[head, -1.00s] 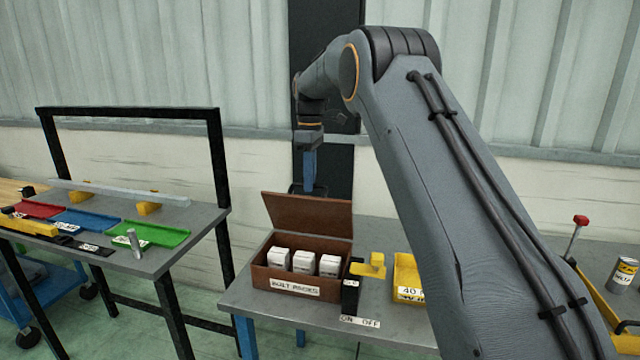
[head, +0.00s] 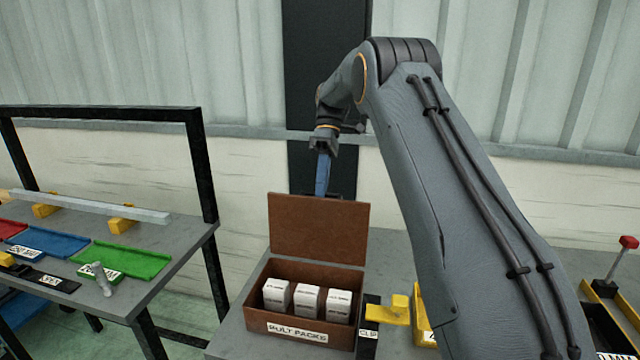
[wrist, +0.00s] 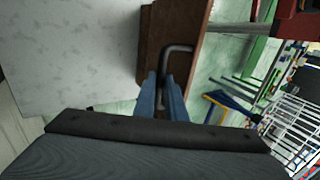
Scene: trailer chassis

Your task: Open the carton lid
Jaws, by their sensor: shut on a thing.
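The carton is a brown open box (head: 260,314) labelled "BOLT PACKS" on the grey bench, holding three white packs (head: 306,300). Its brown lid (head: 318,228) stands raised, roughly upright, at the carton's back edge, inner face toward the head camera. My gripper (head: 322,186) is at the lid's top edge, behind it, with blue fingers pointing down. In the wrist view, my gripper (wrist: 171,98) is shut on a dark bent handle (wrist: 181,47) at the brown lid (wrist: 158,35). The lower fingertips are partly hidden by the lid in the head view.
A yellow clip piece (head: 392,311) and a black "CLIP" part stand just right of the carton. A second bench (head: 175,245) at left holds red, blue (head: 48,244) and green (head: 128,259) trays. A dark wall post (head: 300,150) stands behind the lid.

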